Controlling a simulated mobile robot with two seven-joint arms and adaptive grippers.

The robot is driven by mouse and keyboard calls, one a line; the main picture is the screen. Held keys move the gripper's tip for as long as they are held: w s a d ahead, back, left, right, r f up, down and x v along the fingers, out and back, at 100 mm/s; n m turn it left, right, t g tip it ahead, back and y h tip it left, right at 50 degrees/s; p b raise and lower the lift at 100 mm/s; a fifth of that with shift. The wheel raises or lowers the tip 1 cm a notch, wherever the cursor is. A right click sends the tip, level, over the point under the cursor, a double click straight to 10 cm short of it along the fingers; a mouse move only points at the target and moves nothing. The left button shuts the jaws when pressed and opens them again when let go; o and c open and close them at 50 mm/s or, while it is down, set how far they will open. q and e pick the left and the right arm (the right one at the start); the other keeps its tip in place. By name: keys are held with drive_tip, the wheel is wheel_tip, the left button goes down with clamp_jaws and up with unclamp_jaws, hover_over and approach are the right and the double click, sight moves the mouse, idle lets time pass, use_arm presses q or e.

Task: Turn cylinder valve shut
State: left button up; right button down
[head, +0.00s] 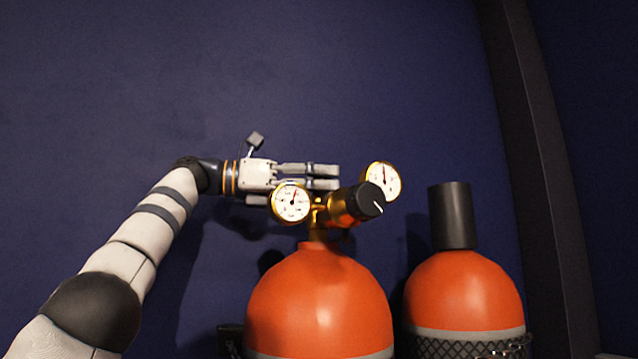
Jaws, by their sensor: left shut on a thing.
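An orange gas cylinder (318,300) stands upright at the bottom centre. On its neck is a brass regulator (340,207) with a black knob (370,200) that has a white mark. Two round gauges, a left gauge (291,202) and a right gauge (383,181), sit on either side. My left gripper (325,177) reaches in from the left behind the left gauge, at the top of the cylinder. It is shut on the cylinder valve, whose grasped part is mostly hidden behind the gauge and regulator. My right gripper is not in view.
A second orange cylinder (463,290) with a black cap (452,215) stands close on the right, with dark mesh and a chain (500,350) around its lower part. A dark blue wall (150,80) is behind, with a dark vertical post (530,150) at right. The upper left is clear.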

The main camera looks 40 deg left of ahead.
use_arm(q)
drive_tip(key=shift+f, duration=0.15)
drive_tip(key=o, duration=1.2)
drive_tip(key=v, duration=0.7)
drive_tip(key=shift+s+a, duration=0.15)
